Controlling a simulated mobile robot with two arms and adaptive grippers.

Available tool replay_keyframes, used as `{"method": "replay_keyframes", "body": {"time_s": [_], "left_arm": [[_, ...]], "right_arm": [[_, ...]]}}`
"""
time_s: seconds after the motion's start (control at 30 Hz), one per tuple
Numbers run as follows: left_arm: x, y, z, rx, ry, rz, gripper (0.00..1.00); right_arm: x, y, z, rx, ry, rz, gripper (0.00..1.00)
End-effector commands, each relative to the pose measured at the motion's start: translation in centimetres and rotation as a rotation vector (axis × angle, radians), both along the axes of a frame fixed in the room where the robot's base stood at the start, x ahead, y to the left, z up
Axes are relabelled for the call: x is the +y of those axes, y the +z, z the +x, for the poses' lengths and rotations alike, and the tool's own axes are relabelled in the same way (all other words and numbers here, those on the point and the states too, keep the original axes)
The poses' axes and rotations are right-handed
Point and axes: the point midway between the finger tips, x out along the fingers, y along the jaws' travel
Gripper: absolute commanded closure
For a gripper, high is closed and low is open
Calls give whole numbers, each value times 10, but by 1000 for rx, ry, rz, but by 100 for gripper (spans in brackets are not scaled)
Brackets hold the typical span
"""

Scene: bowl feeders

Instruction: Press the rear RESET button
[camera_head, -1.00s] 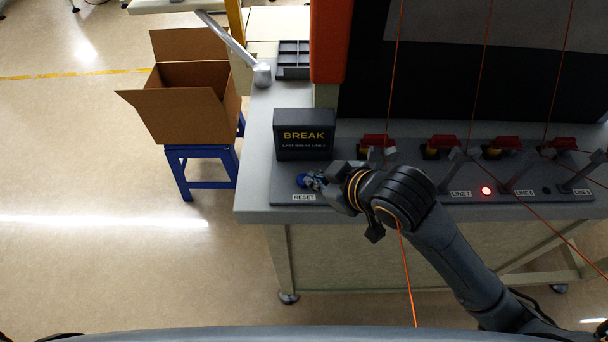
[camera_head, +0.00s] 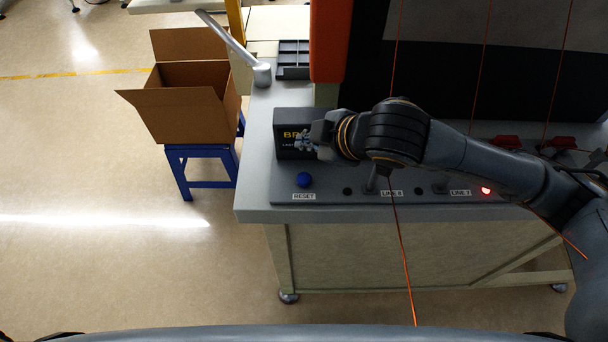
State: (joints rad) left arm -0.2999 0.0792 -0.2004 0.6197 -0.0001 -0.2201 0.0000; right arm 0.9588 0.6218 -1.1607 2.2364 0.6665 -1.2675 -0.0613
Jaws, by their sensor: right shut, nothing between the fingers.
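The blue RESET button (camera_head: 304,180) stands on the grey panel above its white RESET label (camera_head: 304,197), at the panel's left end. It is fully in view and nothing touches it. My right gripper (camera_head: 303,142) is shut and empty. In the picture it lies above the button, in front of the dark BREAK display box (camera_head: 285,118), and hides part of the box's lettering. I cannot tell whether it touches the box. My left gripper is not in view.
Line levers (camera_head: 440,184) and a lit red lamp (camera_head: 486,190) sit to the right along the panel, partly behind my right arm. Thin orange cords hang across the view. An open cardboard box (camera_head: 185,115) stands on a blue stool (camera_head: 200,165) at left. The floor there is clear.

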Motion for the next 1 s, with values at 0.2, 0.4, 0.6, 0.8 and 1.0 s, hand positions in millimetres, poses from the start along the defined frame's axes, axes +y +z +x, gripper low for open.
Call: {"method": "replay_keyframes", "body": {"time_s": [0.2,0.4,0.6,0.8,1.0], "left_arm": [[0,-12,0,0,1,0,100],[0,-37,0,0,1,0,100],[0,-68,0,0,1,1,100],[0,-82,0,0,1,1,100],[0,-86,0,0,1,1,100]], "right_arm": [[0,-11,0,0,1,1,100],[0,-32,0,-2,1,0,100],[0,-59,0,-2,0,1,100],[0,-79,-1,2,-1,0,100],[0,-88,0,0,-1,1,100]]}}
